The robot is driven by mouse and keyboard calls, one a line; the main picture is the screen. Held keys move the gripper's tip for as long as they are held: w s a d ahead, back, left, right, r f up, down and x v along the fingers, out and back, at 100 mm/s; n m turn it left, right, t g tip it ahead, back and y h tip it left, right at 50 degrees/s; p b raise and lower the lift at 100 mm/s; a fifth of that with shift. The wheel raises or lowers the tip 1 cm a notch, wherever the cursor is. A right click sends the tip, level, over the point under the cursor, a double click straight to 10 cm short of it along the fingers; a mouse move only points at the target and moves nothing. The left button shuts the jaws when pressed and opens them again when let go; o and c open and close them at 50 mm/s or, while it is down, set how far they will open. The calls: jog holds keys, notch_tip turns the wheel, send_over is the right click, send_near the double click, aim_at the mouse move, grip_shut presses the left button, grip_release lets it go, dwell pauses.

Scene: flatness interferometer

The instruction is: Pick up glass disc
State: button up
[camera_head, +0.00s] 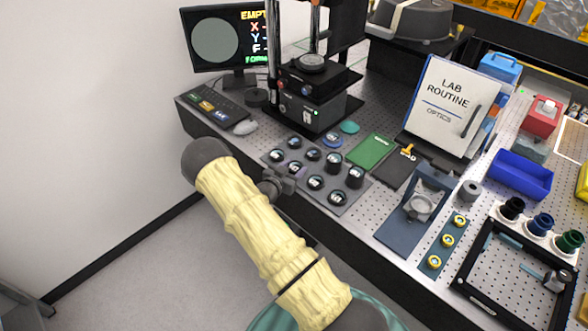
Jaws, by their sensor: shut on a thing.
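Several round glass discs in dark mounts, one of them a glass disc (316,182), stand in rows on a grey tray (343,207) near the front edge of the perforated bench. My gripper (289,181) is at the tray's front left edge, beside the disc nearest it (295,167). It is shut on a glass disc, but the fingers are small and dark, and the held disc is largely hidden. I cannot tell whether that disc is clear of the tray.
The instrument with a black stage (312,82) stands behind the tray. A monitor (222,40) reads "EMPTY". A green pad (371,151), a "LAB ROUTINE" board (447,105) and a blue stand (418,212) are to the right.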

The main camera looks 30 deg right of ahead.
aim_at(291, 169)
notch_tip(291, 169, up, 10)
jog(key=shift+f+b, duration=0.1)
jog(key=shift+b, duration=1.15)
jog(key=s+a+f+n+t+y+p, duration=0.1)
jog(key=s+a+n+t+y+p, duration=0.1)
jog(key=a+n+y+p, duration=0.3)
jog(key=s+a+f+n+t+y+p, duration=0.1)
jog(key=a+n+t+y+p, duration=0.4)
jog(key=a, duration=0.8)
jog(key=f+n+y+p, duration=0.1)
jog(key=y, duration=0.2)
jog(key=shift+s+f+n+t+y, duration=0.2)
jog(key=shift+s+n+t+y, duration=0.1)
jog(key=shift+s+n, duration=0.1)
jog(key=shift+w, duration=0.15)
